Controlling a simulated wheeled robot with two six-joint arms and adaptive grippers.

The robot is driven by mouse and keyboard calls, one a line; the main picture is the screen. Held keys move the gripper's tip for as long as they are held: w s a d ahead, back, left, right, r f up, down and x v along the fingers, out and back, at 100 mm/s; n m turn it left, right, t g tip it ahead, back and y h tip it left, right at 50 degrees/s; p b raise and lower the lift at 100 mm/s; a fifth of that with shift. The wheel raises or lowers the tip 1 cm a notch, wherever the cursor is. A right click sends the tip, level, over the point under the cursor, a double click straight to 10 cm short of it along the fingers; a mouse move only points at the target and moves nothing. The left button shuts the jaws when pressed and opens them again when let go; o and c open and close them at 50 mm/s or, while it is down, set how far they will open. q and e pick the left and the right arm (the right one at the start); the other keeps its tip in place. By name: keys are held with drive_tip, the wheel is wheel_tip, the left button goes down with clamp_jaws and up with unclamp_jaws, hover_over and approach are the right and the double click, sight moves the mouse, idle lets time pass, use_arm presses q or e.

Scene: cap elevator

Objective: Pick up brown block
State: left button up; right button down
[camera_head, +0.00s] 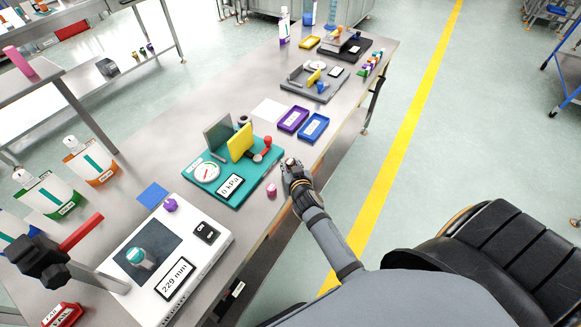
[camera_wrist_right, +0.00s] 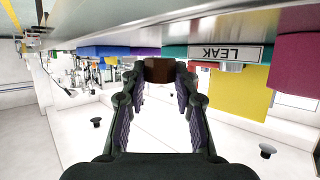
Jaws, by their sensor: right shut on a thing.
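The brown block (camera_wrist_right: 159,70) shows in the right wrist view between the fingertips of my right gripper (camera_wrist_right: 159,84), with a finger against each side. My right gripper is shut on it. In the head view my right gripper (camera_head: 291,166) is at the front edge of the long metal table (camera_head: 262,216), to the right of the teal pressure board (camera_head: 222,199). The block is too small there to make out clearly. My left gripper is not in view.
A pink cylinder (camera_head: 272,190) stands near the table edge, close to my right gripper. A blue tray (camera_head: 314,127) and a purple tray (camera_head: 293,119) lie just beyond it. A white device (camera_head: 208,260) stands nearer.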

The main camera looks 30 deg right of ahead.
drive_tip(key=s+d+r+p, duration=0.2)
drive_tip(key=s+d+r, duration=0.6)
drive_tip(key=s+r, duration=0.3)
drive_tip(key=shift+s+d+r, duration=0.15)
idle(0.7)
